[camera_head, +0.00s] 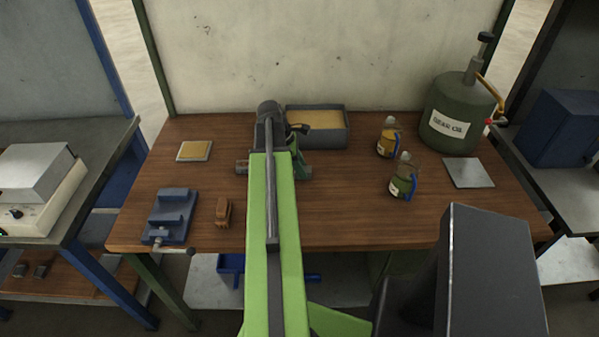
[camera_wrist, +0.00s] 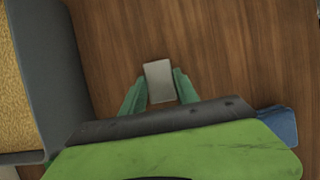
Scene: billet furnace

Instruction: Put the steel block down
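The steel block (camera_wrist: 158,78) is a small grey rectangular piece in the wrist view. It sits between the two green fingers of my gripper (camera_wrist: 160,82), which appear to touch its sides. My gripper is shut on it, over brown wooden tabletop. In the head view my green arm reaches over the middle of the workbench (camera_head: 345,210) and hides the block. I cannot tell how high the block is above the wood.
A sand-filled grey box (camera_head: 345,137) stands at the back, beside my gripper; its wall also shows in the wrist view (camera_wrist: 50,70). A blue fixture (camera_head: 169,215) and brown piece (camera_head: 223,212) lie left. Two bottles (camera_head: 403,180) and a grey plate (camera_head: 469,173) are right.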

